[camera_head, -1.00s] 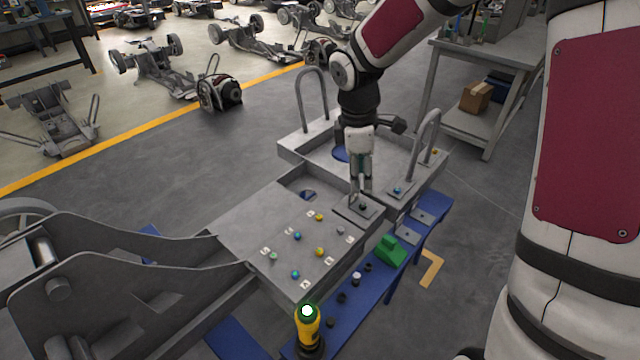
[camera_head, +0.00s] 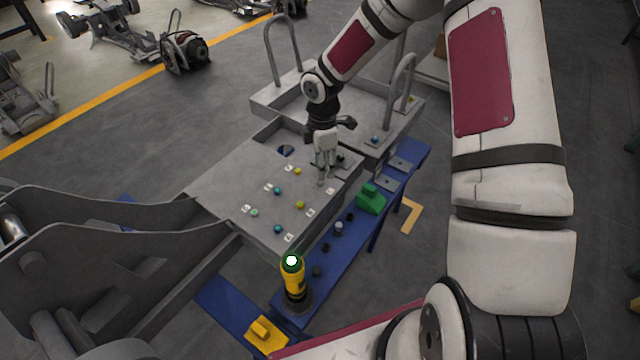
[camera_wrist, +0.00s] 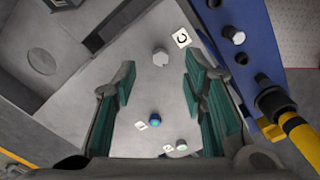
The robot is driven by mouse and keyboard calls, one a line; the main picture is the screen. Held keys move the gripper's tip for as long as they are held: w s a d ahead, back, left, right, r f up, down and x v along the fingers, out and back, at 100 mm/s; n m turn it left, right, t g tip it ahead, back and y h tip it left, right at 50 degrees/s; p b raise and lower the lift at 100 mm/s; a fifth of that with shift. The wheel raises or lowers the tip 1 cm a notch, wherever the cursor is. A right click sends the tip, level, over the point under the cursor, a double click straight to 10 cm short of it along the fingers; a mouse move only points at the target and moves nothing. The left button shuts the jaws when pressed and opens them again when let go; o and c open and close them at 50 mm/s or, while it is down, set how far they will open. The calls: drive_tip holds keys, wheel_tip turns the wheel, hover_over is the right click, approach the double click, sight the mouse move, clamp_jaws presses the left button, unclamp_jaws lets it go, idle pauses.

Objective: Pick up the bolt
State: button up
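A grey hex-headed bolt (camera_wrist: 160,57) stands on the grey metal plate (camera_head: 222,178). In the wrist view it shows between and just beyond the spread fingertips of my gripper (camera_wrist: 158,78). A blue-green bolt (camera_wrist: 154,120) and a pale green bolt (camera_wrist: 182,146) also show between the fingers, nearer the palm. In the head view my gripper (camera_head: 322,180) points down close over the plate's right side, and its fingers hide the grey bolt. The gripper is open and empty. Yellow bolts (camera_head: 299,204) and teal bolts (camera_head: 277,228) stand on the plate beside small white labels.
A yellow and black tool (camera_head: 293,280) stands upright at the front of the blue bench (camera_head: 330,272). A green block (camera_head: 371,198) and several dark small parts lie along the bench. A tray with upright grey hoops (camera_head: 404,80) stands behind my gripper.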

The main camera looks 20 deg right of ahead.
sight(320, 186)
drive_tip(key=shift+a+f, duration=0.15)
drive_tip(key=shift+f, duration=1.25)
drive_tip(key=shift+a+f, duration=0.1)
drive_tip(key=shift+f, duration=1.3)
clamp_jaws()
